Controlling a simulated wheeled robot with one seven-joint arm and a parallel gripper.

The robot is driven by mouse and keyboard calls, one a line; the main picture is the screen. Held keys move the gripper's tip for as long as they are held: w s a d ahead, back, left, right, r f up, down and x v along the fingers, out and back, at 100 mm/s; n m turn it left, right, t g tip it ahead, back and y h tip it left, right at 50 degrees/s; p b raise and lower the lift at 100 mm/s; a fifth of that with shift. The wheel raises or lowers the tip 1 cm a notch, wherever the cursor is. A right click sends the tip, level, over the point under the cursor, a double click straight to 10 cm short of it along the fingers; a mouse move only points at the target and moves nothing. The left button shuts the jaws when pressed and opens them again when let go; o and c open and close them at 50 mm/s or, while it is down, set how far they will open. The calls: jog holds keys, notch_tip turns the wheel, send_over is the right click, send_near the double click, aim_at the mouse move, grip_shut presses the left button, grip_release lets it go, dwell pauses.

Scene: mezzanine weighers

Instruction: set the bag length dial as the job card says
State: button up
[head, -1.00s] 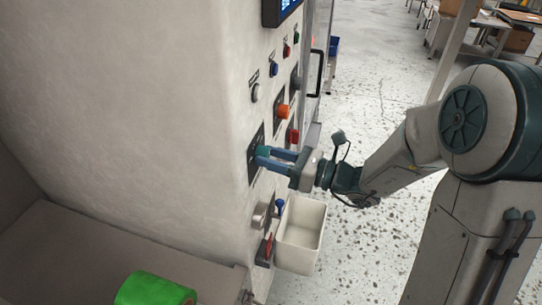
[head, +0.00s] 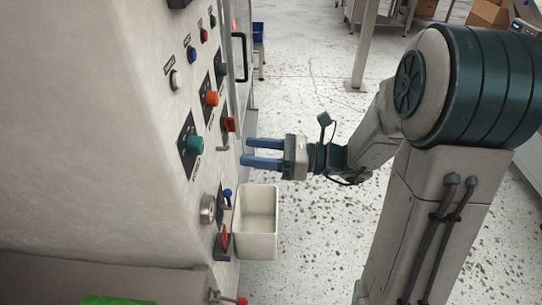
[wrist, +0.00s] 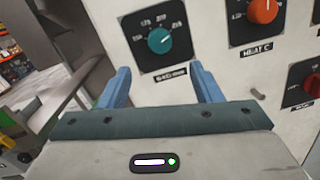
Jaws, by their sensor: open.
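A teal dial (head: 194,145) sits on a dark scale plate on the pale machine front; it also shows in the wrist view (wrist: 160,41). Its scale numbers and the label below are too small to read surely, and so is its exact setting. My gripper (head: 247,151) is open and empty, its blue fingers pointing at the machine front. It is apart from the teal dial, to the right of it in the head view. In the wrist view the dial shows beyond and between the fingers. I cannot make out a job card.
An orange dial (head: 211,99) labelled for heat and a red dial (head: 230,125) sit near the teal one. Several small buttons are above. A white bin (head: 258,222) and a red switch (head: 223,241) are below.

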jog(key=shift+s+d+f, duration=0.1)
jog(key=shift+s+d, duration=0.05)
jog(key=shift+d, duration=0.65)
jog(key=shift+s+d, duration=0.1)
jog(key=shift+d, duration=0.7)
